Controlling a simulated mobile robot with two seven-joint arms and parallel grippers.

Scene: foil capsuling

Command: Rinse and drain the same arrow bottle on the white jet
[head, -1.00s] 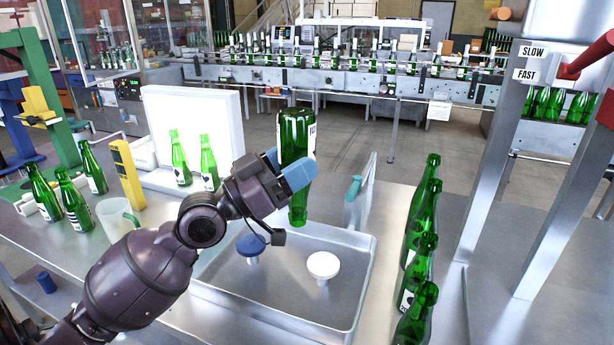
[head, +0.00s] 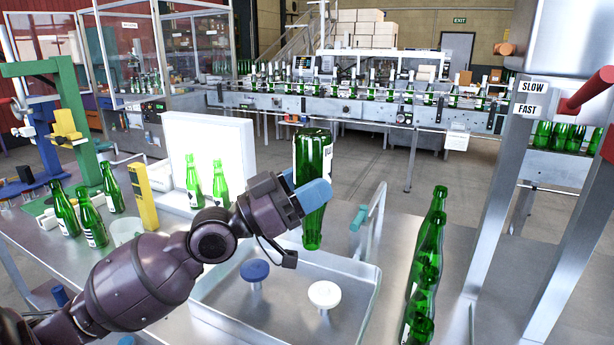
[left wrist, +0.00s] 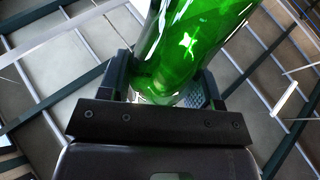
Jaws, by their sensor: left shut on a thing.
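My left gripper (head: 302,190) is shut on a green glass bottle (head: 313,158) held in the air, base up and neck down. Its pale label is partly visible; I cannot make out an arrow on it. In the left wrist view the bottle's green glass (left wrist: 190,45) sits between the two dark fingers (left wrist: 165,88). The white jet (head: 324,293) stands in the metal basin, below the bottle's mouth and slightly right of it in the picture. The mouth is clear of the jet. My right gripper is out of view.
A blue jet (head: 254,270) stands left of the white one in the basin (head: 285,318). A teal-handled lever (head: 359,218) is at the basin's back right. Several green bottles line up at right (head: 424,270). A lit panel (head: 235,150) with two bottles before it stands behind my arm.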

